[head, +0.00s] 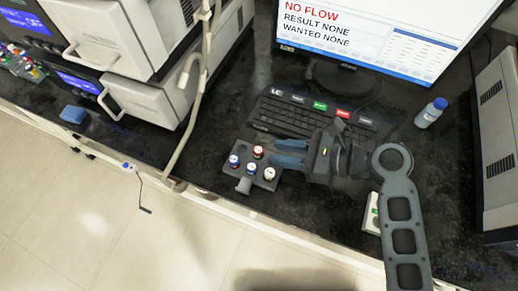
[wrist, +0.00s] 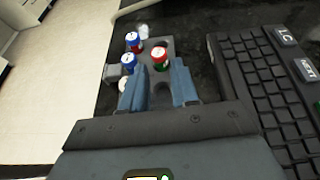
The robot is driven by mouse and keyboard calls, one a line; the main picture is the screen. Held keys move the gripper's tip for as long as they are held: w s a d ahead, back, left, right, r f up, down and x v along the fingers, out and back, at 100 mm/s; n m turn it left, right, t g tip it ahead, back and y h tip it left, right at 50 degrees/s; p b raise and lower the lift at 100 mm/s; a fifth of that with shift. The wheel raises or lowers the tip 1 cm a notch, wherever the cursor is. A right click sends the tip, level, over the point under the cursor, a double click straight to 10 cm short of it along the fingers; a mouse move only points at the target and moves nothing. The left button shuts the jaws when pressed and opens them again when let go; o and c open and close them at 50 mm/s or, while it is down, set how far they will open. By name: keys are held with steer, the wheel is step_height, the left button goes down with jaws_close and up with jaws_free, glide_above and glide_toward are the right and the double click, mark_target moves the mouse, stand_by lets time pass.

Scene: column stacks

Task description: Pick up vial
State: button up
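A small dark grey rack (head: 262,183) stands on the black bench and holds several capped vials. A red-capped vial (head: 258,152) is at its far side; it also shows in the wrist view (wrist: 160,54). Blue-capped vials (head: 234,160) (wrist: 128,60) and a white-topped vial (head: 270,173) stand in other holes. My gripper (head: 276,152) has two blue fingers, spread apart and pointing at the rack. In the wrist view the open fingers (wrist: 159,66) have the red-capped vial just beyond the gap between their tips. The left finger partly hides a white-topped vial (wrist: 123,84).
A keyboard (head: 283,117) lies close behind my gripper, with labelled keys along its far edge. A monitor (head: 370,35) stands behind it. A blue-capped bottle (head: 430,113) stands at right. A hose (head: 185,130) hangs at left of the rack, near the bench edge.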

mark_target(266, 158)
steer(key=x, duration=0.4)
steer(key=shift+a+f, duration=0.15)
steer(key=shift+a, duration=0.05)
jaws_close()
